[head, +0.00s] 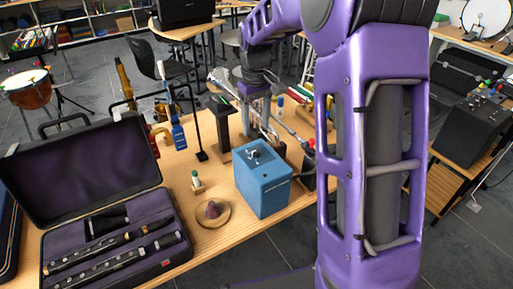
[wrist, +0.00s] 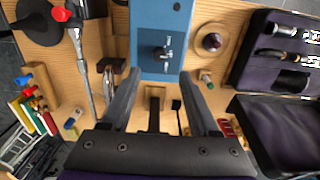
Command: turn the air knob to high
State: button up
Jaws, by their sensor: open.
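The blue box (head: 264,185) stands upright on the wooden table. A small metallic knob (head: 253,154) sits on its top face. In the wrist view the knob (wrist: 163,52) shows as a grey cross-like handle on the blue face (wrist: 172,15). My gripper (wrist: 160,74) is open and empty, its two dark fingers spread on either side below the knob in that view. The fingers do not appear to touch it. Any markings around the knob are too small to read.
An open black case (head: 110,262) with dark instrument parts lies left of the box. A round wooden dish (head: 222,220) and a small green-topped bottle (head: 197,182) stand between them. A dark stand (head: 222,140) is behind. Colored items and metal rods crowd the right side.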

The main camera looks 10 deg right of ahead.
aim_at(256, 150)
notch_tip(256, 150, down, 8)
jog(key=shift+f, duration=0.25)
grip_shut()
dwell(0.3)
